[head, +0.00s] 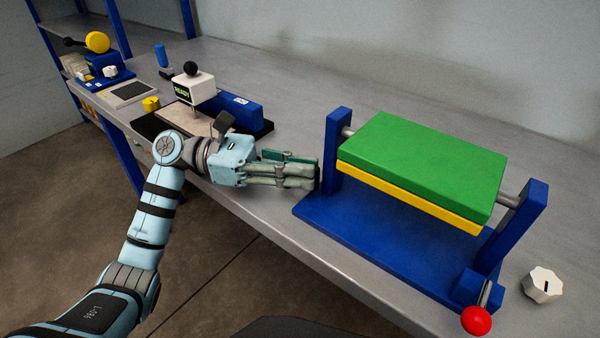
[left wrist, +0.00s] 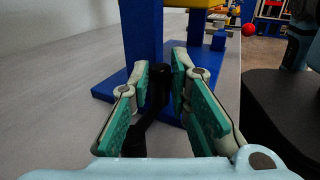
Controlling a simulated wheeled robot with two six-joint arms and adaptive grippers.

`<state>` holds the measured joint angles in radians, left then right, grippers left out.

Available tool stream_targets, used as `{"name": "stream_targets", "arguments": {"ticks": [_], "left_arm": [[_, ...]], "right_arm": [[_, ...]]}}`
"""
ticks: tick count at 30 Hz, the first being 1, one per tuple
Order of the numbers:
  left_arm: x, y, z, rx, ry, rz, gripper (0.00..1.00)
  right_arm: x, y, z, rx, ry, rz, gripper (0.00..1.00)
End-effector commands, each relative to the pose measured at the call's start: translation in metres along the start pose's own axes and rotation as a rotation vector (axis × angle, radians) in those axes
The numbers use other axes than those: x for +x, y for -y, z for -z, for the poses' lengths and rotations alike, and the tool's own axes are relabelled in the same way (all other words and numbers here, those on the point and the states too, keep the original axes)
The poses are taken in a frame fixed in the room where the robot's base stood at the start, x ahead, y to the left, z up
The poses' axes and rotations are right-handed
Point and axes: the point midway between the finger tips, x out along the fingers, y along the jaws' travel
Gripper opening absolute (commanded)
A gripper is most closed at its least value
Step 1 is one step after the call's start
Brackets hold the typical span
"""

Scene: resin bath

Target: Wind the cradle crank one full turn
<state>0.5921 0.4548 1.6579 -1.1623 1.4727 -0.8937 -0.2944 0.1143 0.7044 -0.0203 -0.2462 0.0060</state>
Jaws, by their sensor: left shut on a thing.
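The cradle has a blue base and two upright posts (head: 340,140). A green slab (head: 425,160) over a yellow slab (head: 410,195) lies on a grey shaft between the posts and looks level along its length. My left gripper (head: 316,177) is at the outer side of the left post, its fingers pointing at it. In the left wrist view, the black crank (left wrist: 148,125) lies between the green-padded fingers, and the gripper is shut on it. The blue post (left wrist: 141,35) rises just beyond. In the head view the fingers hide most of the crank. My right gripper is not in view.
A lever with a red ball (head: 476,320) stands at the cradle's front right corner, with a white knob (head: 542,284) beside it. The bench behind the cradle is clear.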

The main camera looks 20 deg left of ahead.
Motion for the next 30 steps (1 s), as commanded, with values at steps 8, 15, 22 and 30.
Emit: {"name": "stream_targets", "arguments": {"ticks": [8,15,22,30], "left_arm": [[0.0,0.001,0.002,-0.002,-0.005,0.001,0.38],[0.0,0.001,0.0,-0.001,-0.003,0.0,0.38],[0.0,0.001,-0.037,0.006,-0.004,-0.001,0.38],[0.0,0.001,-0.094,0.001,-0.004,-0.001,0.38]], "right_arm": [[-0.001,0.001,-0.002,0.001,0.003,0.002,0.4],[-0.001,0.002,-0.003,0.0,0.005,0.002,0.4],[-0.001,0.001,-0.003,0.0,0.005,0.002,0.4],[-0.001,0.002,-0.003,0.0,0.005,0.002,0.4]]}}
